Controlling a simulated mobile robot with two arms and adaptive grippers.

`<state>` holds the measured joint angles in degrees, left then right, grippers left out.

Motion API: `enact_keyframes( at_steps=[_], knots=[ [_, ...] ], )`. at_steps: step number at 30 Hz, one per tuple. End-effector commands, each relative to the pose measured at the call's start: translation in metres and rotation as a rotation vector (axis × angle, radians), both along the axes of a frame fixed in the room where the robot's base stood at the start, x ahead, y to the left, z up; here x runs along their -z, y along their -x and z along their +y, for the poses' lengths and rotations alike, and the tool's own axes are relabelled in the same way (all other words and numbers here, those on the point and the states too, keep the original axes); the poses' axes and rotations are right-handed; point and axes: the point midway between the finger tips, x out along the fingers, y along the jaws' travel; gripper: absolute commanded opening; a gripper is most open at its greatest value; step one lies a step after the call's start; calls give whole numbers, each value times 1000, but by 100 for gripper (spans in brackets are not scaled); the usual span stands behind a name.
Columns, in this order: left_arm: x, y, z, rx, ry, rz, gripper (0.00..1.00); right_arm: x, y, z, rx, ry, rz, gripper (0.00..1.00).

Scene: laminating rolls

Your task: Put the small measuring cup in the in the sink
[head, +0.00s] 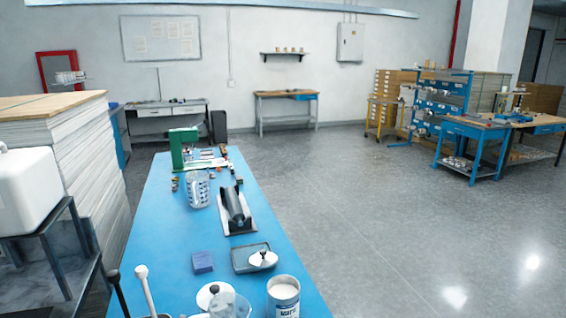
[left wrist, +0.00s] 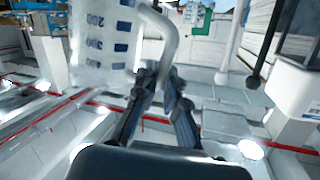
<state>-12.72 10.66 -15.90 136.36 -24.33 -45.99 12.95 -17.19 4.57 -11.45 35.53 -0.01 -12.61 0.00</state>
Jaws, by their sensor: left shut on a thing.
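In the left wrist view, a clear measuring cup (left wrist: 100,45) with blue graduation marks and a looped handle fills the upper left. My left gripper (left wrist: 168,75) is shut on its handle, and the cup hangs beside the fingers. In the head view, a clear measuring jug (head: 198,190) with dark marks stands on the blue table. A clear cup (head: 231,306) is partly cut off at the bottom edge; I cannot tell whether it is the held one. Neither gripper shows in the head view. I cannot make out a sink for certain.
The blue table (head: 285,262) holds a black roller device (head: 236,208), a grey tray (head: 243,262), a blue block (head: 202,262), a white can (head: 284,296) and a green press (head: 183,150). A white container (head: 25,190) stands at left. The floor at right is open.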

Motion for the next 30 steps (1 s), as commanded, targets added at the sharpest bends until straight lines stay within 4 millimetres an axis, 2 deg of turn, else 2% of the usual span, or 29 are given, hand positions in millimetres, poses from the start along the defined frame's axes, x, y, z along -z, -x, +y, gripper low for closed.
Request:
enact_keyframes(
  at_steps=[3,7,30],
  knots=[
    [3,18,4,10,-5,-1,0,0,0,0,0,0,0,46],
    [4,27,7,13,-7,-3,0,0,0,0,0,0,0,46],
    [4,28,7,18,-14,-6,0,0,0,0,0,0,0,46]
  ],
)
